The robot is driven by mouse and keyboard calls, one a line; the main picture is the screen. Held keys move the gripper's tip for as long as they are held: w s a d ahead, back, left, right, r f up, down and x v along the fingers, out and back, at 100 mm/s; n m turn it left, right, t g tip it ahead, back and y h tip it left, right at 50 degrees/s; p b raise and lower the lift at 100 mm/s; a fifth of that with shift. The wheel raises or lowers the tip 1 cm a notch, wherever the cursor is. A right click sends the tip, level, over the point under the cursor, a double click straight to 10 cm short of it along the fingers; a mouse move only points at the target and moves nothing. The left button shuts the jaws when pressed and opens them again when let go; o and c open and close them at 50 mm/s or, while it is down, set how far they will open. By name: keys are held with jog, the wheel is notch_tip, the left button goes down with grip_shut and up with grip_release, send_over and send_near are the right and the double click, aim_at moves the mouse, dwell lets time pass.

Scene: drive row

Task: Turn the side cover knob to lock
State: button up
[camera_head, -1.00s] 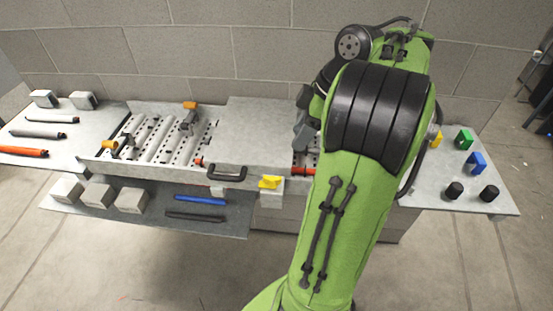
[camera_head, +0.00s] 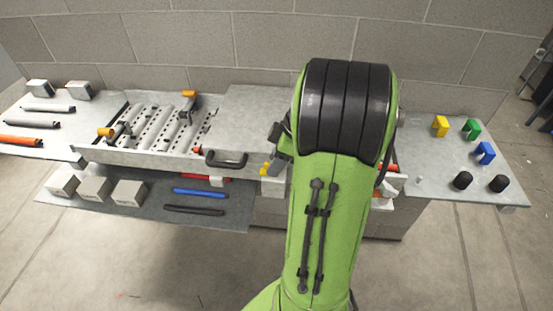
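The yellow knob (camera_head: 264,170) is on the front of the workbench unit, just right of the black handle (camera_head: 226,161). Only its left part shows; the rest is hidden behind my gripper and arm. My gripper (camera_head: 272,164) is at the knob, with a grey finger part seen close against or in front of it. I cannot tell whether it touches the knob, or whether the fingers are open or shut. The flat grey cover (camera_head: 255,105) lies on top of the unit behind the handle.
The lower shelf (camera_head: 130,219) holds white blocks and red, blue and black rods. The right table (camera_head: 420,150) holds yellow, green and blue clips and two black knobs. The left table (camera_head: 62,147) holds rods and blocks. A block wall stands behind.

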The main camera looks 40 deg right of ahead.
grip_shut()
jog(key=m+b, duration=0.1)
jog(key=m, duration=0.1)
jog(key=m+t+h+b, duration=0.1)
jog(key=m+b, duration=0.1)
jog(key=shift+a+m+h, duration=0.15)
jog(key=shift+m+h, duration=0.15)
jog(key=m+h+b, duration=0.1)
jog(key=m, duration=0.1)
jog(key=m+b, duration=0.1)
jog(key=m, duration=0.1)
jog(key=shift+a+m+h, duration=0.15)
jog(key=shift+m+h, duration=0.15)
jog(key=shift+h, duration=0.1)
jog(key=m+h+b, duration=0.1)
jog(key=m, duration=0.3)
jog(key=shift+a+m+h, duration=0.1)
jog(key=shift+m+h, duration=0.2)
jog(key=shift+h, duration=0.1)
jog(key=shift+w+m+g+h, duration=0.1)
jog(key=shift+m+g+h, duration=0.25)
jog(key=shift+m, duration=0.7)
jog(key=shift+m+g+h, duration=0.25)
jog(key=shift+m+g, duration=0.2)
jog(key=shift+m, duration=0.6)
jog(key=shift+b, duration=0.3)
